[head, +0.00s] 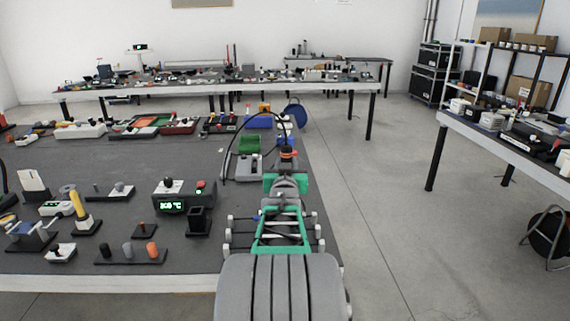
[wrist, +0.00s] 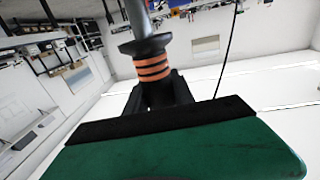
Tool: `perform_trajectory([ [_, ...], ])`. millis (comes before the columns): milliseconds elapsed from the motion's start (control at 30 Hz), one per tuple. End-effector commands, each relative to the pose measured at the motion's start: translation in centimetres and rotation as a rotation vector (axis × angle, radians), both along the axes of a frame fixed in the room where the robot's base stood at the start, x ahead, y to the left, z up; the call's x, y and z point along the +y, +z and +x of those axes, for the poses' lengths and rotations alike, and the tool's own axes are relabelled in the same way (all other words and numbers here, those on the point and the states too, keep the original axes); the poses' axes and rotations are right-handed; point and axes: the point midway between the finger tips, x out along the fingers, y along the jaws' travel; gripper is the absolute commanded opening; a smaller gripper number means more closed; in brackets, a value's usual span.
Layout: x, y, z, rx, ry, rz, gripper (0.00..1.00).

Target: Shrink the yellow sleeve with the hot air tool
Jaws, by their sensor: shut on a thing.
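My gripper (head: 287,168) is shut on the hot air tool (head: 287,153), over the right edge of the near bench. In the wrist view the tool (wrist: 152,68) has a black handle with orange bands, a black collar and a grey tube that runs out of the top of the picture. The jaws (wrist: 158,95) close around its lower part. A thin black cable (head: 226,150) arcs beside the tool. A control box (head: 184,197) with a lit green temperature display stands on the bench. I cannot make out the yellow sleeve for certain; a small yellow-orange part (head: 264,107) shows beyond my gripper.
A black square holder (head: 198,220) and a rack of small cylinders (head: 130,254) are nearby. A grey-green device (head: 243,158) sits just left of my gripper. Open floor (head: 380,220) lies right of the bench.

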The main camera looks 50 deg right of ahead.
Motion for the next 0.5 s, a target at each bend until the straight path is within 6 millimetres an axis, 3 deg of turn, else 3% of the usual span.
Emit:
perform_trajectory([
  [133,0.3,-0.3,-0.1,-0.004,0.002,-0.004,0.0],
  [500,0.4,-5.5,0.0,-0.002,0.004,-0.002,0.0],
])
